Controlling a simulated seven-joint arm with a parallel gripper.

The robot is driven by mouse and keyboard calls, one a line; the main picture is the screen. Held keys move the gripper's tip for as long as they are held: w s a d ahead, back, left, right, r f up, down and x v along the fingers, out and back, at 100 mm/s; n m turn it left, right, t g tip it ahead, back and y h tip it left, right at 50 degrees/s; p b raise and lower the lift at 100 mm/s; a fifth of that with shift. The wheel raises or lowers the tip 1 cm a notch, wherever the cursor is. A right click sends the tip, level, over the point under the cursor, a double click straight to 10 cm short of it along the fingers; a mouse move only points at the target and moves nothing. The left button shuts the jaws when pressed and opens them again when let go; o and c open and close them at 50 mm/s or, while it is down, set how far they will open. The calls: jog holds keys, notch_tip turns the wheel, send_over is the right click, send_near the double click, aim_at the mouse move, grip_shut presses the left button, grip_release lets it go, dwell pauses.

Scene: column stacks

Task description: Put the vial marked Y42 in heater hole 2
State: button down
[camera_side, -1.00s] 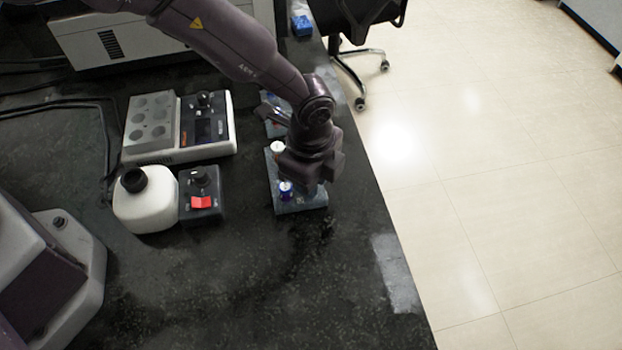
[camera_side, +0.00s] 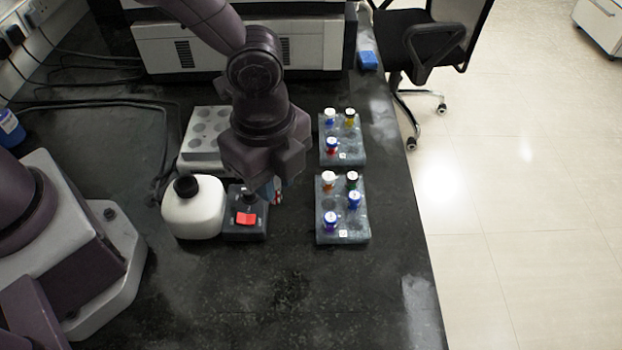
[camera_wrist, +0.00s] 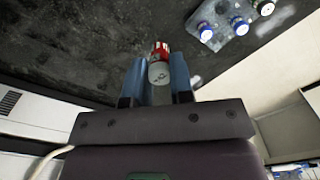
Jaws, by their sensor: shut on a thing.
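My gripper (camera_side: 272,190) is in the air near the black box with the red switch, left of the racks. In the wrist view its fingers (camera_wrist: 156,70) are shut on a vial (camera_wrist: 160,68) with a red and white label; the label's text is not readable. In the side view the vial (camera_side: 277,187) is mostly hidden by my wrist. The heater block (camera_side: 205,128) is grey with several round holes, behind the white bottle. My arm covers its right part, and no hole numbers are readable.
A near rack (camera_side: 343,238) and a far rack (camera_side: 343,158) hold several capped vials to the right. A white bottle (camera_side: 194,212) and a black box with a red switch (camera_side: 245,220) stand before the heater. The front of the bench is clear.

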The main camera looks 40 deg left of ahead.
jog(key=shift+s+a+r, duration=0.2)
jog(key=shift+s+a, duration=0.1)
jog(key=shift+a, duration=0.05)
jog(key=w+a+n, duration=0.4)
jog(key=w+a, duration=0.1)
jog(key=a, duration=0.7)
jog(key=n, duration=0.2)
send_near(217, 115)
jog(key=s+d+f, duration=0.1)
jog(key=s+d, duration=0.1)
jog(key=d, duration=0.1)
jog(key=shift+w+d+f, duration=0.1)
jog(key=shift+f, duration=0.8)
jog(key=shift+w+d+f, duration=0.1)
jog(key=shift+f, duration=0.75)
jog(key=shift+f, duration=0.7)
jog(key=shift+f, duration=0.4)
jog(key=shift+f, duration=0.1)
